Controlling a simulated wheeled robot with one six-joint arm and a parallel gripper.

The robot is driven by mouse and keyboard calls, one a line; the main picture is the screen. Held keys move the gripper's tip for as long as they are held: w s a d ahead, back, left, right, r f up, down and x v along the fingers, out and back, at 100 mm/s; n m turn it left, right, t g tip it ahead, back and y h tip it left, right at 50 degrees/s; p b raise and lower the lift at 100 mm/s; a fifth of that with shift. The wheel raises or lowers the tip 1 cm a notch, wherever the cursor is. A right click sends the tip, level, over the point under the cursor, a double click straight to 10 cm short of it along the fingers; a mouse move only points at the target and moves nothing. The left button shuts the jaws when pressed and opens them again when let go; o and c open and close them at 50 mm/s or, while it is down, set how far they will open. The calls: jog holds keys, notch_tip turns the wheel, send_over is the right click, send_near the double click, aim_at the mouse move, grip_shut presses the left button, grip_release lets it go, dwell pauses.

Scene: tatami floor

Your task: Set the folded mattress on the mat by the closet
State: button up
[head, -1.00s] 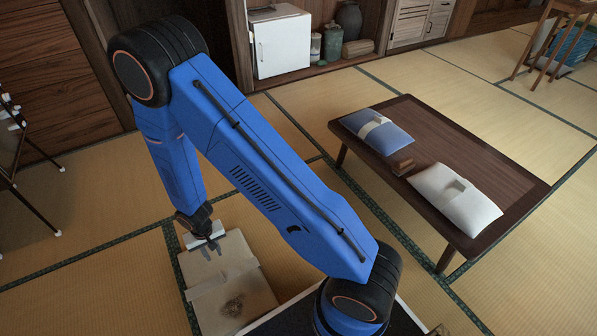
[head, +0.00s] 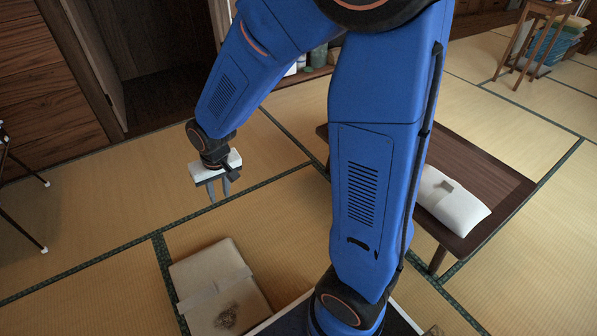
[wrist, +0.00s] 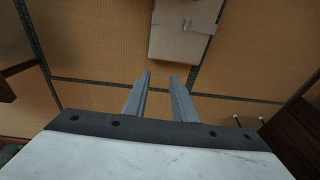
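A cream folded bundle with a paler band and a dark smudge, likely the folded mattress (head: 240,272), lies flat on the tatami in the lower left of the head view. It also shows at the top of the wrist view (wrist: 184,42). My gripper (head: 219,188) is above the floor beyond the bundle's far end, clear of it. In the wrist view its two fingers (wrist: 160,78) stand apart with only tatami between them. I cannot make out a mat by the closet; a dark recess (head: 155,50) at the back left may be the closet.
A low dark table (head: 490,180) on the right carries a white cushion (head: 452,203); my arm hides part of it. A small wooden table (head: 548,10) stands at the back right. Thin dark legs (head: 25,168) stand at the left edge. Open tatami lies between them and the bundle.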

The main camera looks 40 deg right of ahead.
jog(key=s+d+r+t, duration=0.1)
jog(key=s+d+r, duration=0.5)
jog(key=s+r, duration=0.3)
jog(key=s+d+r+t, duration=0.1)
jog(key=s+d+r, duration=0.6)
jog(key=s, duration=0.6)
notch_tip(320, 180, up, 2)
jog(key=shift+r+t+h, duration=0.2)
jog(key=shift+t+h, duration=0.1)
jog(key=shift+d, duration=0.1)
jog(key=shift+c, duration=0.4)
